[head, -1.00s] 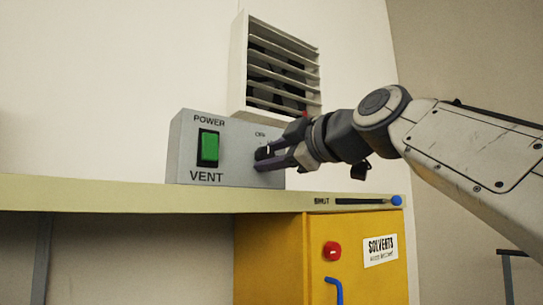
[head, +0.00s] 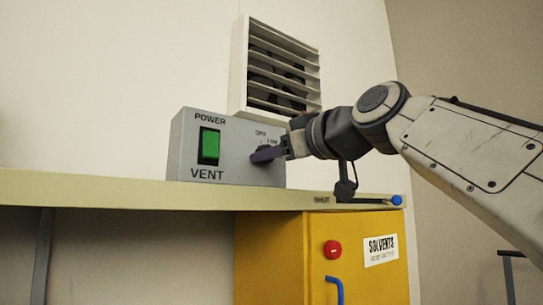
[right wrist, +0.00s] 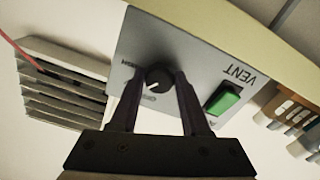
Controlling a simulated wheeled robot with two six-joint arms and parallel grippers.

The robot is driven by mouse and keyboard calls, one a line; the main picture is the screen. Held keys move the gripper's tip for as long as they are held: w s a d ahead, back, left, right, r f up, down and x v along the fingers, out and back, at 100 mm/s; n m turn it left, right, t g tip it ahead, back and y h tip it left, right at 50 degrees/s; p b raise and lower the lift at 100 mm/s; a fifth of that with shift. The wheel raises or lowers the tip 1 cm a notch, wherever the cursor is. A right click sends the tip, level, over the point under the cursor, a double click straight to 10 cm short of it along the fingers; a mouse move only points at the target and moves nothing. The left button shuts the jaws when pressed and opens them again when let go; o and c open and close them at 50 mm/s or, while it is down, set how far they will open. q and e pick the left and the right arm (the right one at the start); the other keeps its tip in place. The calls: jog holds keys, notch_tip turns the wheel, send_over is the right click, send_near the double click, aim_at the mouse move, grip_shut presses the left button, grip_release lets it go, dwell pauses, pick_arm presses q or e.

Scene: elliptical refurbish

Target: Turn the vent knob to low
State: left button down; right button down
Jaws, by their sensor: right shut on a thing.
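The grey vent control box (head: 225,171) stands on the shelf, with its green power switch (head: 208,146) on the left of its face. My right gripper (head: 269,153) reaches it from the right and is shut on the knob on the right part of the face, mostly hiding it. In the right wrist view the dark round knob (right wrist: 159,77) sits between the two fingers. A short white mark on it points down and left, towards a small label that I read as OFF. Other small labels by the knob are partly covered or hard to read. My left gripper is not in view.
A white slatted vent (head: 280,70) is on the wall just above the box. A yellow solvents cabinet (head: 270,258) is under the shelf (head: 90,193). A slider with a blue end (head: 397,200) is at the shelf's front edge.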

jog(key=shift+m, duration=0.6)
jog(key=shift+c, duration=1.9)
grip_release()
jog(key=b+v, duration=0.4)
jog(key=v, duration=0.6)
jog(key=shift+s+b, duration=0.25)
jog(key=shift+b, duration=0.05)
